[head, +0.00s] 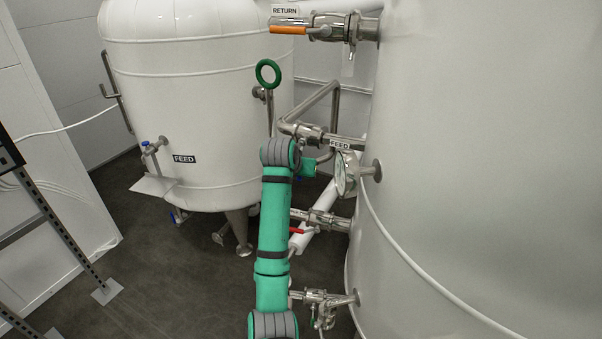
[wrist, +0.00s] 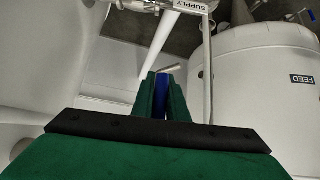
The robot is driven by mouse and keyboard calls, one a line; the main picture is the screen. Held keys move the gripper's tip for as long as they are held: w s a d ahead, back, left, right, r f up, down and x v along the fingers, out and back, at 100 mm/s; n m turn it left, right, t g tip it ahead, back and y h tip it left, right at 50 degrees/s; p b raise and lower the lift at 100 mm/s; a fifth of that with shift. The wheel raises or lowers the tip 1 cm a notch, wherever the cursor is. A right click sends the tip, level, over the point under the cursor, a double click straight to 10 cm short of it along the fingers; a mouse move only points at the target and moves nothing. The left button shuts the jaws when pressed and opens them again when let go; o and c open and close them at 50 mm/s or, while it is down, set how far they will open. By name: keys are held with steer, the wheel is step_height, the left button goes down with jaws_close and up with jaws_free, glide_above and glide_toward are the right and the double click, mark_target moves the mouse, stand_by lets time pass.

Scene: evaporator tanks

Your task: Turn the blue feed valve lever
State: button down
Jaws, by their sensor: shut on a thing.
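The blue feed valve lever (wrist: 161,83) shows in the wrist view as a narrow blue strip between the green fingers of my gripper (wrist: 162,100). My gripper is shut on it, and the fingers hide most of the lever. In the head view, my green arm hides most of the gripper and lever; only a small blue bit (head: 298,178) shows beside the arm. The steel feed valve (head: 305,133) with a FEED label (head: 340,144) is on a pipe just above, by the right tank. How far the lever is turned cannot be told.
An orange return lever (head: 288,30) is above, a red lever (head: 297,230) below. Another white tank (head: 200,100) with a green ring handle (head: 268,73) in front stands behind.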

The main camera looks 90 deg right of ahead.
steer(key=shift+s+d+r, duration=0.1)
steer(key=shift+s+r, duration=0.2)
steer(key=c, duration=1.9)
jaws_free()
steer(key=shift+o, duration=0.8)
steer(key=shift+w+f, duration=0.1)
steer(key=shift+f, duration=0.05)
steer(key=v, duration=1.1)
steer(key=shift+f, duration=0.1)
